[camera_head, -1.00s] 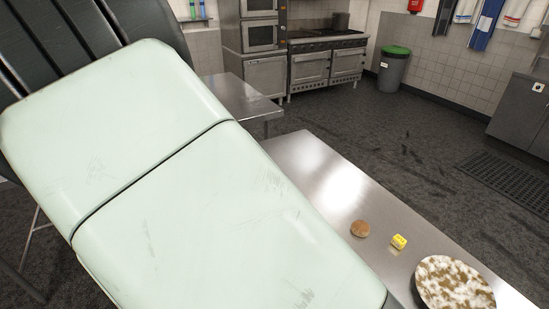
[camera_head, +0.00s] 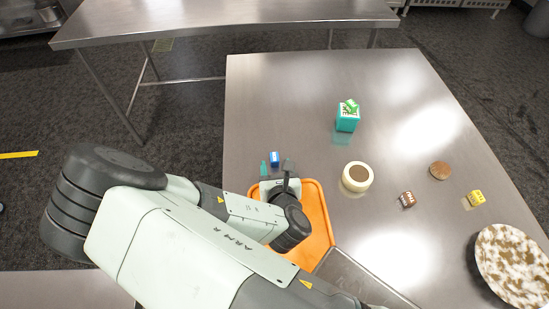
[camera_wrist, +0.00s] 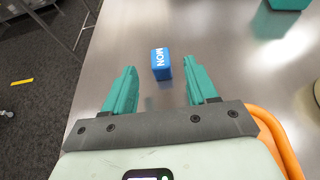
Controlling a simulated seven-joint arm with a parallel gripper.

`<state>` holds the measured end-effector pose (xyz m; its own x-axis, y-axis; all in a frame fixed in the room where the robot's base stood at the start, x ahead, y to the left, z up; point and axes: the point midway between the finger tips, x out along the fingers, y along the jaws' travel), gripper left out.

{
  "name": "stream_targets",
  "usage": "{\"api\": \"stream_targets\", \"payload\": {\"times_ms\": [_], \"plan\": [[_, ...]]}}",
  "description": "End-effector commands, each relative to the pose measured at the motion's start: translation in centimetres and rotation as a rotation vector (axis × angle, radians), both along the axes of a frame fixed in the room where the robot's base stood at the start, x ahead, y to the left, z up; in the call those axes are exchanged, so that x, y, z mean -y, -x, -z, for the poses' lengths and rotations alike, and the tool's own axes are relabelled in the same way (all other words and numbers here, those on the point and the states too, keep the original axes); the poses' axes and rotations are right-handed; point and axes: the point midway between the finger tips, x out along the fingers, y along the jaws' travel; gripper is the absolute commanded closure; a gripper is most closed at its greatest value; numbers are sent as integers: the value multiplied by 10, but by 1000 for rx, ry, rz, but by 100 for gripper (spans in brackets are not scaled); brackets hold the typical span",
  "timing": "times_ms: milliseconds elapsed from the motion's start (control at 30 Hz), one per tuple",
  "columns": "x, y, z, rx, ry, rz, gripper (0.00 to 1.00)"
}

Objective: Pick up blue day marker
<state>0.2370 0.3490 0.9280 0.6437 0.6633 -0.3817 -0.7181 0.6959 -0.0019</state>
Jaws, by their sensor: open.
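The blue day marker (camera_head: 275,159) is a small blue block on the steel table, near the table's left edge. In the wrist view the blue day marker (camera_wrist: 161,64) shows white letters reading "MON". My gripper (camera_wrist: 160,82) has teal fingers, open and empty. The marker lies just ahead of the fingertips, roughly centred between them and not held. In the head view my gripper (camera_head: 276,166) is at the table's left side, with its fingers close to the marker; the wrist hides part of it.
An orange tray (camera_head: 318,221) lies under and beside my wrist. A teal box with green contents (camera_head: 347,121), a cream round container (camera_head: 357,176), a brown-and-white block (camera_head: 407,199), a yellow block (camera_head: 476,198), a bun (camera_head: 440,171) and a mottled plate (camera_head: 513,262) stand to the right.

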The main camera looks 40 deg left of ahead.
Motion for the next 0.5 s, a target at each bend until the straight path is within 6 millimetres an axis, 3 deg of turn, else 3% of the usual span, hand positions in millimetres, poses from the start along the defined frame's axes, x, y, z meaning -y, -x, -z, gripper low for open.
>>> {"api": "stream_targets", "payload": {"times_ms": [200, 500], "plan": [[-20, -20, 12, -1, -1, 2, 43], [-23, -23, 14, -2, 0, 2, 43]]}}
